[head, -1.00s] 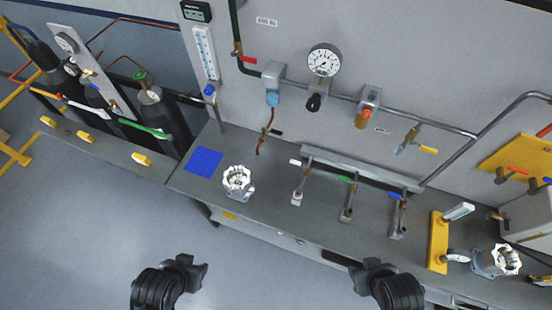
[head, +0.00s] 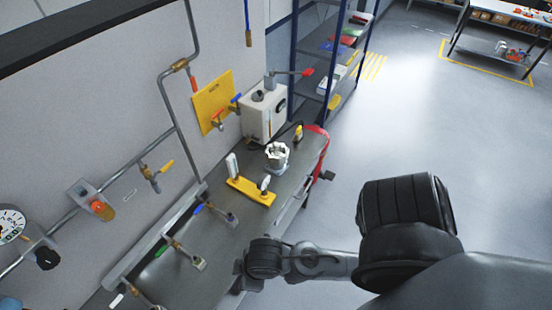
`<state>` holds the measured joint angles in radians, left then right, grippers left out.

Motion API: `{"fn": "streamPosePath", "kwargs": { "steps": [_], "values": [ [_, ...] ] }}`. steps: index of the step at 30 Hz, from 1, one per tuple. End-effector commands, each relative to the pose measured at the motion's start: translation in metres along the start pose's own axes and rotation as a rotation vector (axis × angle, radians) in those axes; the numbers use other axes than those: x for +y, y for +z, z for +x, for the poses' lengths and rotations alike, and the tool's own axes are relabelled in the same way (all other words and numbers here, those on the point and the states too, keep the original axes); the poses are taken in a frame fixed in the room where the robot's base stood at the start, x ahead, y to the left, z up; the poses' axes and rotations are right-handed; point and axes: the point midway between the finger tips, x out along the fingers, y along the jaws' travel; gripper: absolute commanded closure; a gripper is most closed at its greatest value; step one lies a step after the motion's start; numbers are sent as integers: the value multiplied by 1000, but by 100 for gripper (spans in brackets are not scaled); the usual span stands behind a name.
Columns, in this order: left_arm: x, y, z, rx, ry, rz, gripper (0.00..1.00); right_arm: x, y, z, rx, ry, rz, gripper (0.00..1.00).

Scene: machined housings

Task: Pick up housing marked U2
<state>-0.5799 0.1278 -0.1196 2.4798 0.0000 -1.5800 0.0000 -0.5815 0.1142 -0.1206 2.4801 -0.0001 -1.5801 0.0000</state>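A silvery machined housing (head: 277,157) with a scalloped round top stands upright on the grey workbench, behind the yellow fixture. I cannot read any mark on it, so I cannot tell whether it is U2. My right arm comes in from the lower right, and its dark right gripper (head: 243,276) is at the bench's front edge, well short of the housing and apart from it. Its fingers are too small and too turned to show whether they are open. My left gripper is out of view.
The yellow fixture (head: 250,193) with white-handled clamps stands just in front of the housing. Valves with blue (head: 203,208) and green (head: 162,248) handles line the bench's wall side. A pale box (head: 264,115) stands behind. A shelf rack (head: 325,55) is beyond, with open floor right.

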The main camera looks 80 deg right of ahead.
Motion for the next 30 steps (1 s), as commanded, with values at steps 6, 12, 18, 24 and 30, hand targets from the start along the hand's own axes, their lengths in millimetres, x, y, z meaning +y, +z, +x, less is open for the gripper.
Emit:
{"fn": "streamPosePath", "kwargs": {
  "steps": [6,12,18,24,30],
  "values": [
    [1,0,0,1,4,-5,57,0,0,0,0,1,-1,57],
    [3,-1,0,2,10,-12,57,2,0,0,-1,6,-7,57],
    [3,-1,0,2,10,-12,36,3,0,0,-1,8,-10,57],
    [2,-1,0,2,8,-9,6,3,0,0,0,8,-9,57],
    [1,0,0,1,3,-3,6,2,0,0,0,6,-6,57]
  ]
}}
